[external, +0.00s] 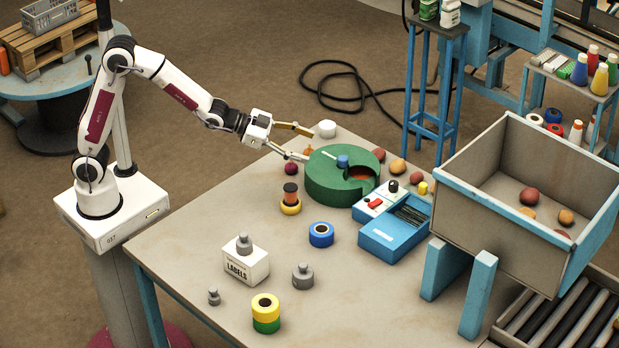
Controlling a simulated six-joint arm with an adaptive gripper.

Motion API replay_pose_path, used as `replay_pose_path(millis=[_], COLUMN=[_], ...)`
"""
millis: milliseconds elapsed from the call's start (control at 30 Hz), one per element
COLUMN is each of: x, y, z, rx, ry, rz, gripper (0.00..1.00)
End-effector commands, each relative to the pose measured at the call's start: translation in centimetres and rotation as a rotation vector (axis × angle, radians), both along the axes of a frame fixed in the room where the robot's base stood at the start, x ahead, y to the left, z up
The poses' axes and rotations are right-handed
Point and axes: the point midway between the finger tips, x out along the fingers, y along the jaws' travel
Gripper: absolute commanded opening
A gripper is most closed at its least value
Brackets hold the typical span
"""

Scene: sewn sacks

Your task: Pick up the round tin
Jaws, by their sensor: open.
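My gripper (308,145) is open, its two fingers spread wide above the far left part of the table. Nothing shows held between them. A small white round container (327,129), which may be the round tin, stands upright near the table's far edge. It is just right of the upper fingertip in the picture; I cannot tell the gap in depth. A large green round body (325,182) with a notch and a blue knob (343,161) lies right of the lower fingertip. A small orange ball (308,150) shows near the fingertips.
Right are a blue device (395,232) and a large bin (480,228). The table's left part (190,240) is clear.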

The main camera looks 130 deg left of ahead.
Motion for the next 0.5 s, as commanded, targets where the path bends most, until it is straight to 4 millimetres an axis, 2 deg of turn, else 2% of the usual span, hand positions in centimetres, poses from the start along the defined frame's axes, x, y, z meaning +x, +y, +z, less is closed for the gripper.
replay_pose_path(millis=[33, 100, 267, 500], x=[-0.4, -0.8, -2.1, -5.0], y=[1.7, 3.6, 7.7, 13.5], z=[-0.7, -1.3, -2.8, -5.4], rx=[0.009, 0.028, 0.071, 0.136], ry=[-0.009, -0.027, -0.067, -0.126], rz=[0.015, 0.028, 0.057, 0.102], gripper=[0.59, 0.59, 0.59, 0.59])
